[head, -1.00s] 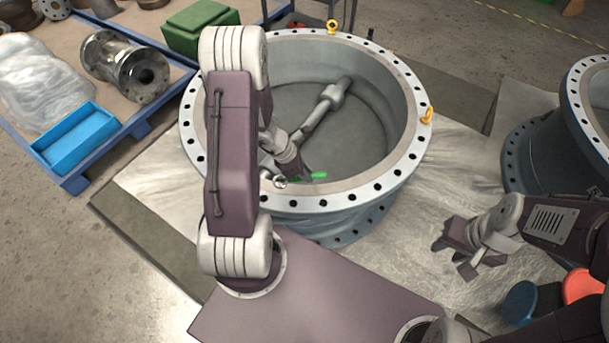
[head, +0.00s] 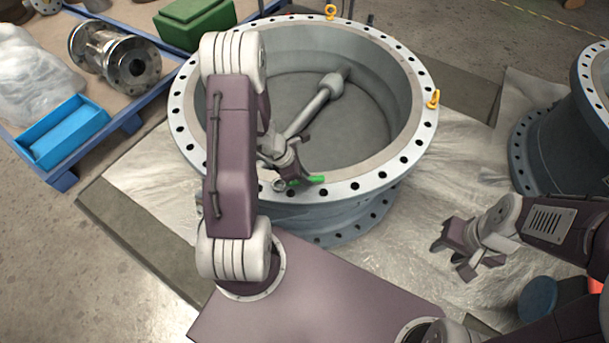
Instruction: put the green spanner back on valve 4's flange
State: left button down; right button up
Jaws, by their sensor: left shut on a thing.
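The large grey valve (head: 386,178) stands in front of me with its bolted ring flange on top; I cannot read a number on it. The green spanner (head: 316,179) shows as a green handle and a grey ring end at the flange's near edge. My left gripper (head: 297,176) is shut on the spanner over that near edge. Whether the spanner touches the flange is hard to tell. My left arm hides the flange's left part. My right gripper (head: 463,255) is empty with its fingers apart, over the sheeting right of the valve.
Another flanged valve (head: 555,140) stands at the right. Yellow eyebolts (head: 433,99) rise from the near valve's flange. A pallet at the upper left carries a blue tray (head: 62,130), a green box (head: 193,22) and a metal pipe piece (head: 116,55). A dark blue round object (head: 538,298) lies lower right.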

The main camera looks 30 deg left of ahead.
pick_arm(q)
jog(key=shift+f, duration=0.1)
jog(key=c, duration=1.3)
grip_release()
jog(key=shift+o, duration=0.2)
jog(key=p+v, duration=0.5)
jog(key=v, duration=0.3)
jog(key=shift+d, duration=0.1)
jog(key=shift+s+a+r, duration=0.1)
jog(key=shift+a+r, duration=0.15)
jog(key=shift+r, duration=0.3)
